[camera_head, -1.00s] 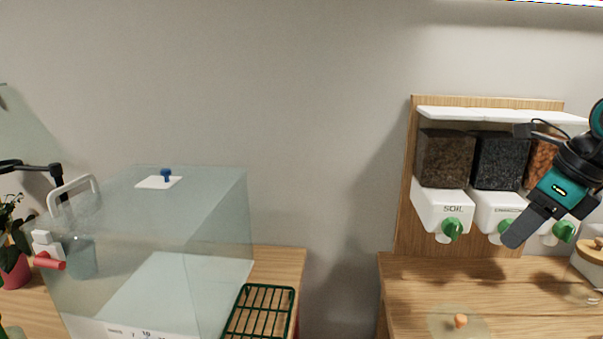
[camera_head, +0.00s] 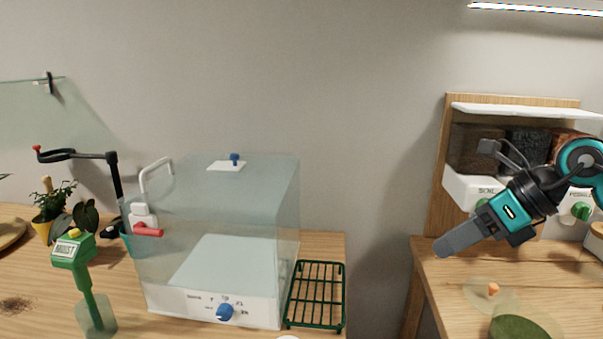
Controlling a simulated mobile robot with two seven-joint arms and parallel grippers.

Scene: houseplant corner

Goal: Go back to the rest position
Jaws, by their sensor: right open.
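My right gripper (camera_head: 446,246) is at the right of the head view, in front of the wooden dispenser stand (camera_head: 437,185). It is open and holds nothing that I can see. It hangs in the air above the right table's left edge, clear of the things there. Its arm hides part of the dispensers. My left gripper is not in view.
A glass box with a white control base (camera_head: 178,302) stands on the left table beside a green wire rack (camera_head: 316,325). A green moisture meter (camera_head: 73,252) and potted plants (camera_head: 44,232) stand further left. A gap separates the two tables.

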